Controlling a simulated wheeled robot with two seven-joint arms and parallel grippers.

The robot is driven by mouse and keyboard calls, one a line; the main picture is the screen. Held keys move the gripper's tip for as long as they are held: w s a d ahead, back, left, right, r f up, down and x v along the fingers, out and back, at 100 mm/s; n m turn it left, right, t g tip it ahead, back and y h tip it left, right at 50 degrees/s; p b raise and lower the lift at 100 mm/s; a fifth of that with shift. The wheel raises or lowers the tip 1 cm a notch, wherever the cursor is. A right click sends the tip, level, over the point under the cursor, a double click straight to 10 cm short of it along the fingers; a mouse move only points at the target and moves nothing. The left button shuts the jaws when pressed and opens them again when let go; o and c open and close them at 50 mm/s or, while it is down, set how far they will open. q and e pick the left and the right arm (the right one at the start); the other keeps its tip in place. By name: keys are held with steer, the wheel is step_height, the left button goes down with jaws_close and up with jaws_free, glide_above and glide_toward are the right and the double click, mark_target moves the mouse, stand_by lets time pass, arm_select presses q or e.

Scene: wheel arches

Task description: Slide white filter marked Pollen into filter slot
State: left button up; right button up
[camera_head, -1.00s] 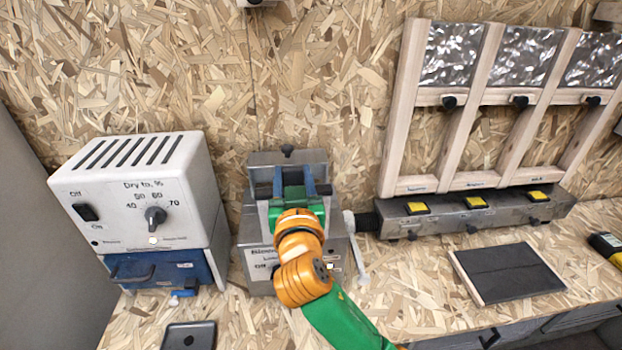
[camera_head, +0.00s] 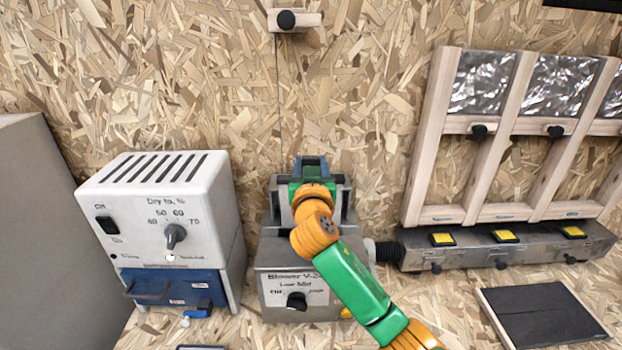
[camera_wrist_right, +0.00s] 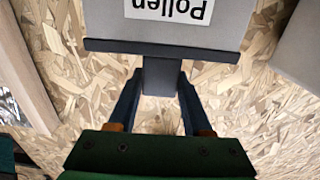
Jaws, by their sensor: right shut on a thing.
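The filter (camera_wrist_right: 205,22) shows in the right wrist view as a pale grey panel. Its white label reads "Pollen", upside down there, and a dark bar (camera_wrist_right: 165,49) runs along its near edge. My right gripper (camera_wrist_right: 160,75) is shut on the dark handle tab (camera_wrist_right: 160,78) below that bar. In the head view my right gripper (camera_head: 311,163) is over the top of the grey metal blower (camera_head: 267,258). My gripper and arm hide the filter there. The filter slot cannot be made out, and I cannot tell whether the filter is in it. My left gripper is out of view.
A white dryer box (camera_head: 135,225) with a blue drawer (camera_head: 170,288) stands left of the blower. A wooden frame (camera_head: 430,150) with foil panels and a metal strip (camera_head: 500,245) with yellow buttons stand to the right. A dark board (camera_head: 540,318) lies on the bench at right.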

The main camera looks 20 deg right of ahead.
step_height(320, 180, down, 15)
steer(key=b, duration=1.2)
steer(key=shift+r+b, duration=0.15)
steer(key=shift+b, duration=0.25)
steer(key=o, duration=1.2)
steer(key=shift+s, duration=0.1)
steer(key=b+v, duration=0.1)
steer(key=v, duration=0.5)
steer(key=shift+s+a, duration=0.15)
steer(key=shift+s, duration=0.2)
steer(key=v, duration=0.9)
steer(key=shift+s, duration=0.2)
